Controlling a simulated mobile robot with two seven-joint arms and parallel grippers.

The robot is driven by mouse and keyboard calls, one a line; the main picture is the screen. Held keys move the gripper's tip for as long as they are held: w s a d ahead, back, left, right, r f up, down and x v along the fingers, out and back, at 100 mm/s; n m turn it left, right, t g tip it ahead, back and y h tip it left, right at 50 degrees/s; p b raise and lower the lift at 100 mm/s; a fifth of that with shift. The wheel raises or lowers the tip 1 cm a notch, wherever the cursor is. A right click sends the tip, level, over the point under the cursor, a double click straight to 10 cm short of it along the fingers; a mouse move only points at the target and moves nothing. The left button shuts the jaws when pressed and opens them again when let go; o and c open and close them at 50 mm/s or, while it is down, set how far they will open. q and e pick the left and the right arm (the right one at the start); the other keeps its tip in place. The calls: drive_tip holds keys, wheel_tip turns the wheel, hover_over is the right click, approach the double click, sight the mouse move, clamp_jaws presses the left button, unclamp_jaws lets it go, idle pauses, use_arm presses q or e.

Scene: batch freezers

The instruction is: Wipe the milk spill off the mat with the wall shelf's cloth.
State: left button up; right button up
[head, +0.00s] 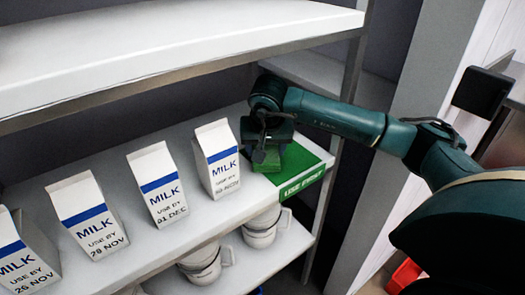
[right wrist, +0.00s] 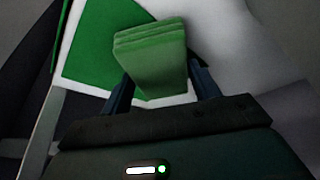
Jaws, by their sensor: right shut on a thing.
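My right gripper (head: 264,152) is over the right end of the shelf, above the green mat (head: 308,160), whose front label reads like "USE FIRST". In the right wrist view my right gripper (right wrist: 162,84) is shut on a folded green cloth (right wrist: 150,52), which stands out between the two fingers. The mat (right wrist: 92,48) lies beyond the cloth, green with a white edge. I cannot tell whether the cloth touches the mat. No milk spill can be made out; the gripper and cloth hide part of the mat. My left gripper is not in view.
Several milk cartons stand on the same shelf; the nearest carton (head: 216,160) is just left of the mat. White pitchers (head: 262,228) stand on the shelf below.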

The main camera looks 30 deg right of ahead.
drive_tip(key=shift+w+d+b, duration=0.15)
drive_tip(key=shift+d+b, duration=0.05)
drive_tip(key=shift+d, duration=1.5)
drive_tip(key=shift+w+d+b, duration=0.1)
drive_tip(key=shift+d+b, duration=0.05)
drive_tip(key=shift+d, duration=1.55)
drive_tip(key=shift+w+d, duration=0.1)
drive_tip(key=shift+d, duration=1)
drive_tip(key=shift+s+a+p, duration=0.2)
drive_tip(key=shift+a+p, duration=0.45)
drive_tip(key=shift+a, duration=1.8)
drive_tip(key=shift+s+a, duration=0.2)
drive_tip(key=shift+a, duration=2.55)
use_arm(q)
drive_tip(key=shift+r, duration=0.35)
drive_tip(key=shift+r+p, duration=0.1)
drive_tip(key=shift+p, duration=0.2)
use_arm(e)
drive_tip(key=shift+r, duration=0.1)
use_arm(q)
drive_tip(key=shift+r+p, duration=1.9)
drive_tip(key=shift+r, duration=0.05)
use_arm(e)
drive_tip(key=shift+r, duration=2.9)
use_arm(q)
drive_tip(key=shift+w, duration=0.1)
use_arm(e)
drive_tip(key=shift+r, duration=0.1)
